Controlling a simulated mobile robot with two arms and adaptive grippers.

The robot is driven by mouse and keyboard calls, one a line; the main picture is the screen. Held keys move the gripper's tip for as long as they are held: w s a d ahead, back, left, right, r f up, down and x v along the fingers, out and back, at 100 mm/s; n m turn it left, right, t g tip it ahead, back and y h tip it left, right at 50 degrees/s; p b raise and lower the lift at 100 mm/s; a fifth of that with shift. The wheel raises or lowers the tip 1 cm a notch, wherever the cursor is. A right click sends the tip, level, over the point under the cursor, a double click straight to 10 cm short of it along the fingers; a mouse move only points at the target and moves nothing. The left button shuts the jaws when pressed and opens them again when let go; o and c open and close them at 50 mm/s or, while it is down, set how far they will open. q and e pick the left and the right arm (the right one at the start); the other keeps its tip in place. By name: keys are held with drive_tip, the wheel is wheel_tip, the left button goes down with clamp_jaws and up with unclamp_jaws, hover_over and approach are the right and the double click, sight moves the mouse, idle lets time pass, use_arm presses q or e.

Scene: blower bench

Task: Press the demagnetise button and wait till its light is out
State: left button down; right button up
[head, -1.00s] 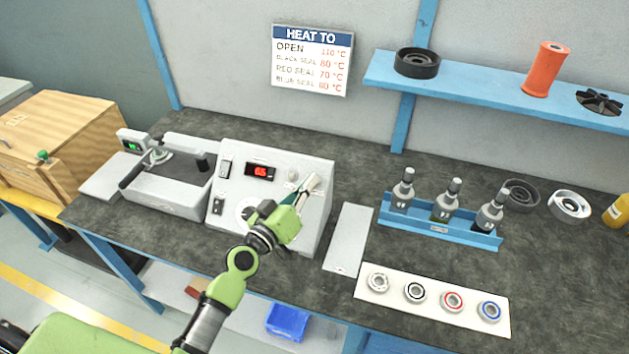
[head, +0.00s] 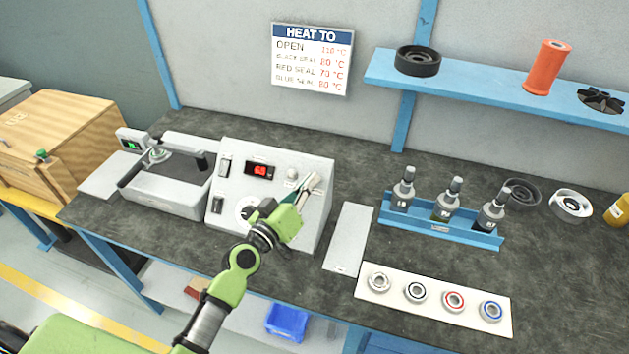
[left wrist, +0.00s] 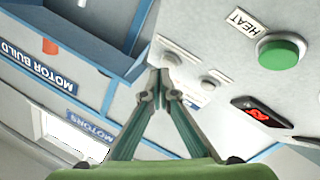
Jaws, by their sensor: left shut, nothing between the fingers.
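The heater's white control panel (head: 275,160) stands on the bench, with a red lit display (head: 260,171). My left gripper (head: 312,183) is shut and empty at the panel's right side. In the left wrist view its fingertips (left wrist: 160,80) meet close to a small pale round button (left wrist: 170,59); I cannot tell whether they touch it. A second small pale round fitting (left wrist: 208,85) sits beside it, showing no clear glow. Their labels are too small to read, so I cannot tell which is the demagnetise button. A large green button (left wrist: 280,52) is marked HEAT. My right gripper is out of view.
A plain grey plate (head: 348,238) lies right of the heater. Beyond it are a blue rack (head: 440,232) of bottles and a white strip (head: 433,307) with several bearings. A blue shelf (head: 480,92) hangs above. The bench's front right is clear.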

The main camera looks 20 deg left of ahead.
use_arm(q)
drive_tip(key=shift+w+f+b, duration=0.2)
drive_tip(key=shift+f+b, duration=0.05)
drive_tip(key=shift+b, duration=0.05)
idle(0.6)
drive_tip(key=shift+r, duration=0.1)
idle(0.3)
drive_tip(key=shift+s+r+p, duration=0.45)
drive_tip(key=shift+s+p, duration=0.1)
drive_tip(key=shift+s+r+p, duration=0.3)
drive_tip(key=shift+r+p, duration=0.2)
drive_tip(key=shift+p, duration=0.05)
drive_tip(key=s+r+p, duration=0.2)
drive_tip(key=s, duration=0.1)
drive_tip(key=shift+a+r, duration=0.1)
drive_tip(key=shift+r, duration=0.15)
idle(0.4)
